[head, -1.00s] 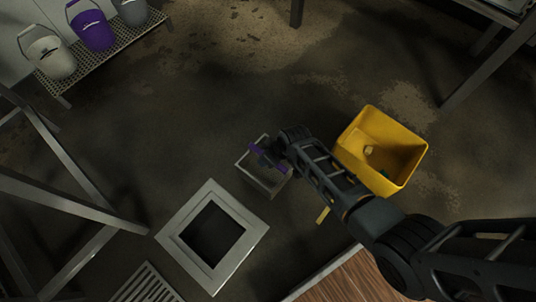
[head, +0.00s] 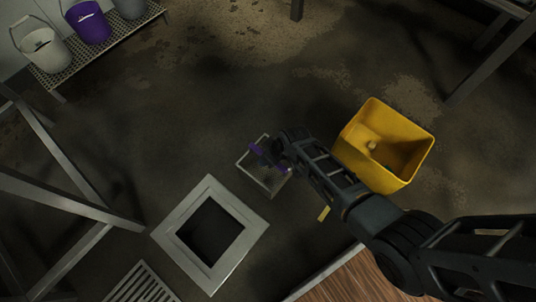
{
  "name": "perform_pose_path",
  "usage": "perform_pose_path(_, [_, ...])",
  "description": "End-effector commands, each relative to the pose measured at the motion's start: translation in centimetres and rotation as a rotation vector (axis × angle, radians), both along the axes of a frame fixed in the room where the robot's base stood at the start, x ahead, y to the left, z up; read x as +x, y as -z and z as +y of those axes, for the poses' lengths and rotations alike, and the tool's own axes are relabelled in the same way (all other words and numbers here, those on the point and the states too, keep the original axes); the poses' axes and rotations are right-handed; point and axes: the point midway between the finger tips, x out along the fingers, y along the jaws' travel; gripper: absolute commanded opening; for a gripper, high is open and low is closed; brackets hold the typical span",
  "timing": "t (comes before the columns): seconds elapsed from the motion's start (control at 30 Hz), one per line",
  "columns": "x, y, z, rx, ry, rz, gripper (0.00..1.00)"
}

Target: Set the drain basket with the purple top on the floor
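The drain basket (head: 252,174) is a small square light-framed basket with a purple bar (head: 257,152) across its top. In the head view it is near the middle, just above and right of the open floor drain (head: 209,232). My gripper (head: 267,154) is over the basket's top at the purple bar, and the arm comes in from the lower right. The fingers are dark and small, and I cannot tell whether they are closed on the bar. I also cannot tell whether the basket's bottom touches the floor.
A yellow bin (head: 408,128) stands right of the basket. A slatted grate (head: 143,284) lies at the lower left. A purple bucket (head: 88,23) and other buckets stand on a mesh shelf (head: 97,60) at the upper left. The wet floor (head: 210,110) above the basket is clear.

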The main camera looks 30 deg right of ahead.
Motion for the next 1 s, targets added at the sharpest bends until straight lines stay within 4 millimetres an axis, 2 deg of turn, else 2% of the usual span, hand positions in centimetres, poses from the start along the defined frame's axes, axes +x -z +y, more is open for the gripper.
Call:
perform_pose_path(0.4, [0.11,0.48,-0.01,-0.001,0.0,-0.002,0.04])
perform_pose_path(0.43, [0.11,0.4,-0.01,-0.001,0.0,-0.002,0.5])
perform_pose_path(0.7, [0.03,0.46,0.0,0.0,0.0,-0.001,0.76])
perform_pose_path(0.87, [0.01,0.47,0.0,0.0,0.0,0.0,0.77])
perform_pose_path(1.0, [-0.09,0.57,0.02,0.0,0.0,0.002,0.88])
